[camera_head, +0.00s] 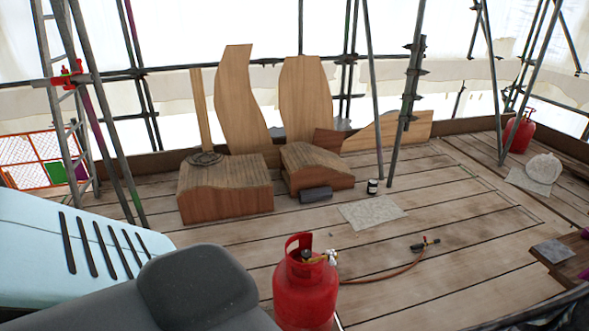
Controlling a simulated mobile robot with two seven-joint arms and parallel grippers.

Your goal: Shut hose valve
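A red gas cylinder (306,293) stands upright on the wooden deck at the bottom middle, with a collar handle on top. A small valve fitting (330,257), brass and whitish, sits at its top right. It is too small to tell whether the valve is open or shut. An orange-red hose (385,277) lies on the planks and runs from near the cylinder to a small dark torch-like fitting with a red part (424,244). Neither of my grippers shows in the head view.
Two carved wooden blocks (225,198) stand behind, with tall curved boards (306,100). A grey mat (372,213) and small jar (373,186) lie nearby. Scaffold poles (406,110) rise around. A second red cylinder (520,134) stands far right. Planks around the hose are clear.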

